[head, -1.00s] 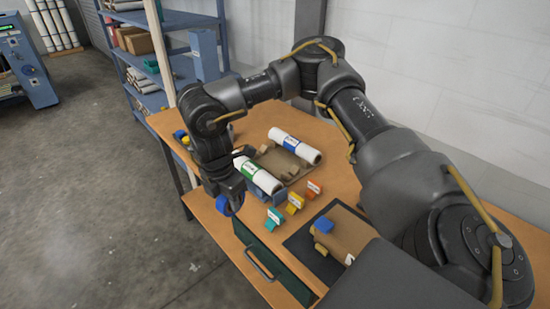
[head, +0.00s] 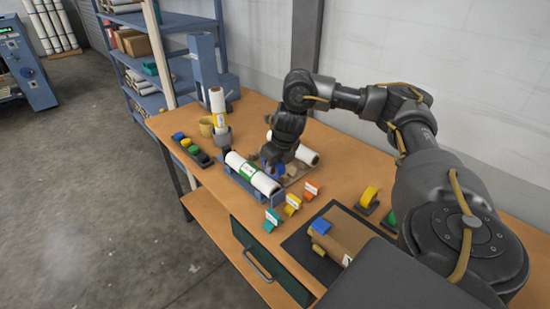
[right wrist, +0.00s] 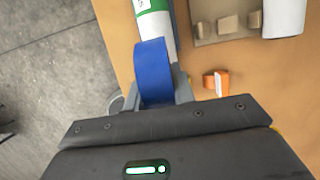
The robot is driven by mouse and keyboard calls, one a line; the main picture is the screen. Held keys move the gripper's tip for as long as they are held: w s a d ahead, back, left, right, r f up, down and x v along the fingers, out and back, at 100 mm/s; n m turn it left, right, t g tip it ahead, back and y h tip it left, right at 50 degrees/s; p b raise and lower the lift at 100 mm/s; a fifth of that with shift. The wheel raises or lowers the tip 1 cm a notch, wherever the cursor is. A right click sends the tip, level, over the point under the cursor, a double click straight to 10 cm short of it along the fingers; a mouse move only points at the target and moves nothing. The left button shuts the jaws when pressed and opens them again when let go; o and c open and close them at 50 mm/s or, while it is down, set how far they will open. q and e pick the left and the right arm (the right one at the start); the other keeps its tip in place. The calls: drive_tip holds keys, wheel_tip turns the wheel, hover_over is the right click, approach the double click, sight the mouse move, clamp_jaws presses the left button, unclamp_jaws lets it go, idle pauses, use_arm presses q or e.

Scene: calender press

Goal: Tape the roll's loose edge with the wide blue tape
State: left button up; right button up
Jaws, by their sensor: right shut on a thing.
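My right gripper (head: 272,161) is shut on a wide blue tape roll (right wrist: 152,72). It is above the table, just behind and right of the white roll with a green label (head: 250,172). That roll lies in a blue cradle (head: 238,183); it also shows in the right wrist view (right wrist: 156,25), partly hidden by the tape. I cannot make out its loose edge, or whether the tape touches the roll. A second white roll (head: 308,155) lies on a brown holder behind my gripper and is partly hidden. My left gripper is out of view.
Teal (head: 272,219), yellow (head: 292,204) and orange (head: 311,191) tags stand in front. Yellow (head: 369,197) and green (head: 391,218) tapes are at right. A yellow-banded roll (head: 218,105) stands upright at the back left.

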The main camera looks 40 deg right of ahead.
drive_tip(key=shift+w, duration=0.15)
drive_tip(key=shift+w+f+b, duration=0.25)
drive_tip(key=shift+w+b, duration=0.4)
drive_tip(key=shift+w, duration=1.25)
drive_tip(key=shift+w+f+b, duration=0.2)
drive_tip(key=shift+w+b, duration=0.45)
drive_tip(key=shift+w, duration=1.25)
drive_tip(key=shift+f+b, duration=0.5)
drive_tip(key=shift+f, duration=0.75)
drive_tip(key=shift+f, duration=0.25)
drive_tip(key=shift+s, duration=0.15)
drive_tip(key=shift+s, duration=0.5)
drive_tip(key=shift+s+p, duration=0.1)
drive_tip(key=shift+p, duration=0.2)
drive_tip(key=shift+s+f, duration=0.1)
drive_tip(key=shift+s, duration=0.4)
